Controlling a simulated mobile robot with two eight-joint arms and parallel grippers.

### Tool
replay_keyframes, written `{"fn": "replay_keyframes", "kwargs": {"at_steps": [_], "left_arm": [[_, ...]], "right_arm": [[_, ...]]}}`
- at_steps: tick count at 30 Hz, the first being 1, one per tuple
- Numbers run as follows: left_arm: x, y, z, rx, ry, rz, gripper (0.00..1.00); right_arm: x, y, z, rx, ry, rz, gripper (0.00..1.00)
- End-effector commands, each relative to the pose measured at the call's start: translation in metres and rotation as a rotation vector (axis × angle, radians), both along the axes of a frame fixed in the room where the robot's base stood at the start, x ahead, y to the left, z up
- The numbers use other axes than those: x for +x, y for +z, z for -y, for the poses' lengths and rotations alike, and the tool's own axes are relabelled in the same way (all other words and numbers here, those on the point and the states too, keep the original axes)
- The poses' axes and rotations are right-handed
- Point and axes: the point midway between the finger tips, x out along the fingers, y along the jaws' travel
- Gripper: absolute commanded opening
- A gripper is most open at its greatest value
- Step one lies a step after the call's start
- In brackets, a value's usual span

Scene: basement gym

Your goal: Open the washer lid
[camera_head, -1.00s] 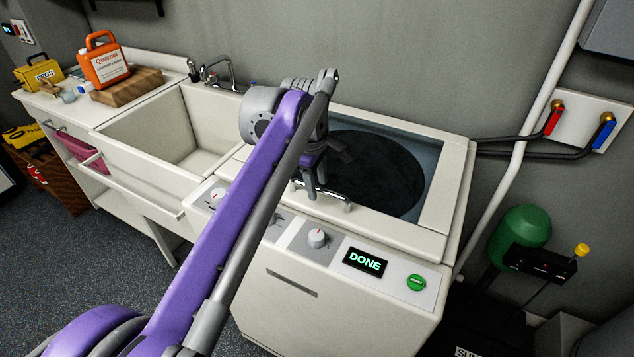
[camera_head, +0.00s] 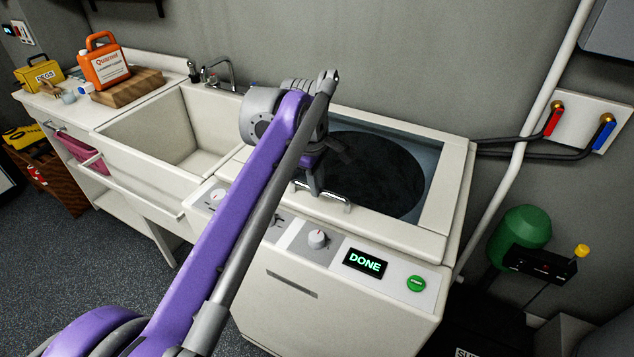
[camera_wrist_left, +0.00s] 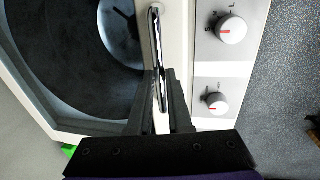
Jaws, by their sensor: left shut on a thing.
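The white washer (camera_head: 340,290) stands in the middle of the head view, its display reading DONE. Its lid (camera_head: 447,215) has a dark window and lies closed. A chrome bar handle (camera_head: 335,200) runs along the lid's front edge; it also shows in the left wrist view (camera_wrist_left: 155,50). My left gripper (camera_head: 314,186) is over the front of the lid, partly hidden by my purple arm. In the left wrist view my left gripper (camera_wrist_left: 161,95) has its dark fingers on either side of the handle, shut on it. My right gripper is not in view.
A control panel with knobs (camera_head: 317,239) and a green button (camera_head: 415,283) lies in front of the lid. A utility sink (camera_head: 140,145) stands to the left. Hoses (camera_head: 500,138) and a pale pipe (camera_head: 520,140) are at the right.

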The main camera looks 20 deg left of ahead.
Motion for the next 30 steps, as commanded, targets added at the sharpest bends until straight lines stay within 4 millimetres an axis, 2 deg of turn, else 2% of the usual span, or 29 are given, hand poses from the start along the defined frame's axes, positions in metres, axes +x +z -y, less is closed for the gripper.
{"fn": "replay_keyframes", "kwargs": {"at_steps": [24,26,30], "left_arm": [[0.000,0.001,0.000,0.000,0.000,-0.001,0.00],[0.001,0.004,0.000,0.001,0.000,-0.005,0.00],[0.004,0.023,0.001,0.006,0.000,-0.034,0.00]], "right_arm": [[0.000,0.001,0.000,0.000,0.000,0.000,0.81],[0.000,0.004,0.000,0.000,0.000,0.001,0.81],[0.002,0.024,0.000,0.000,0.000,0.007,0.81]]}}
